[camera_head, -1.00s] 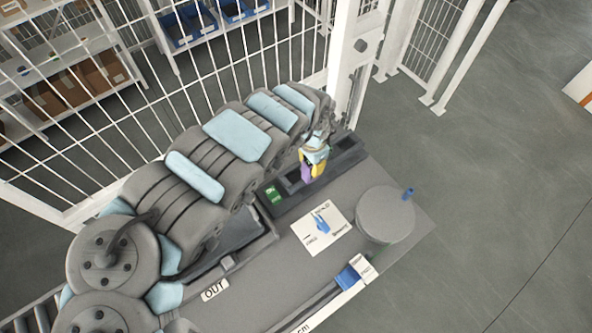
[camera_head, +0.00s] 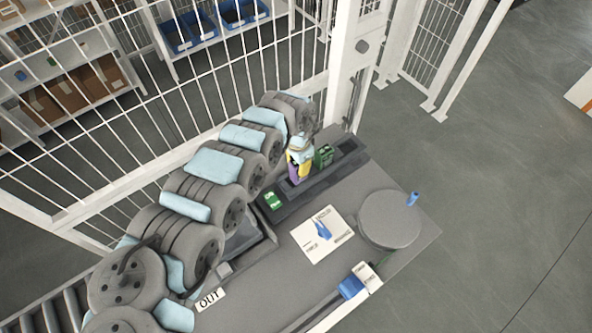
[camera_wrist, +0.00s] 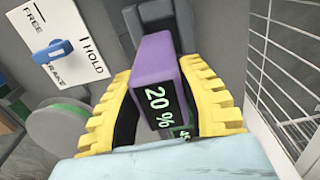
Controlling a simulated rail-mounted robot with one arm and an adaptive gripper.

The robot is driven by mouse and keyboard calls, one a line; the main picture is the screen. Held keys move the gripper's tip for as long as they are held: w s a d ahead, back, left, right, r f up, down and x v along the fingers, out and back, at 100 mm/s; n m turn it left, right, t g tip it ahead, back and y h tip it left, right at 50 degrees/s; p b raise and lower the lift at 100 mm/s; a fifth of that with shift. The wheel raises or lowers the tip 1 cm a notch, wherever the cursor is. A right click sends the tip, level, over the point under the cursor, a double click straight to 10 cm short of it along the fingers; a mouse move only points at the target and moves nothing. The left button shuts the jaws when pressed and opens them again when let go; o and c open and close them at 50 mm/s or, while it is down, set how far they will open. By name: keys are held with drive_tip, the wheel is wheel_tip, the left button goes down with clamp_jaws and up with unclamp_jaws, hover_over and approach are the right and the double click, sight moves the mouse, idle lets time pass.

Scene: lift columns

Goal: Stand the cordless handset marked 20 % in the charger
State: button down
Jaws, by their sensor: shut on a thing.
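My gripper (camera_head: 299,160), with yellow fingers, is shut on a purple handset (camera_head: 293,174). In the wrist view the handset (camera_wrist: 155,65) lies between both yellow fingers (camera_wrist: 156,75), and its dark screen reads "20 %". A second, green-lit display starting with "45" (camera_wrist: 181,132) shows partly beside it, mostly cut off by a finger. In the head view the handset is over a long dark tray (camera_head: 347,146) with recesses. I cannot tell whether its lower end touches the tray, nor which part is the charger. A green-marked item (camera_head: 323,156) stands in the tray just right of my gripper.
Another green item (camera_head: 273,201) is at the tray's near left. A white plate (camera_head: 312,240) with a blue lever (camera_head: 322,230) and a round grey disc (camera_head: 389,218) with a blue peg are on the bench. A wire fence (camera_head: 200,90) runs close behind my arm.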

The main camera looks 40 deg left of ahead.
drive_tip(key=shift+a+f, duration=0.35)
drive_tip(key=shift+f, duration=0.15)
drive_tip(key=shift+s+f, duration=0.1)
drive_tip(key=shift+f, duration=1.4)
drive_tip(key=c, duration=0.8)
unclamp_jaws()
drive_tip(key=shift+o, duration=0.2)
drive_tip(key=shift+r, duration=0.1)
wheel_tip(320, 180, up, 11)
drive_tip(key=shift+a+r, duration=0.1)
drive_tip(key=shift+a, duration=0.05)
drive_tip(key=shift+r, duration=0.4)
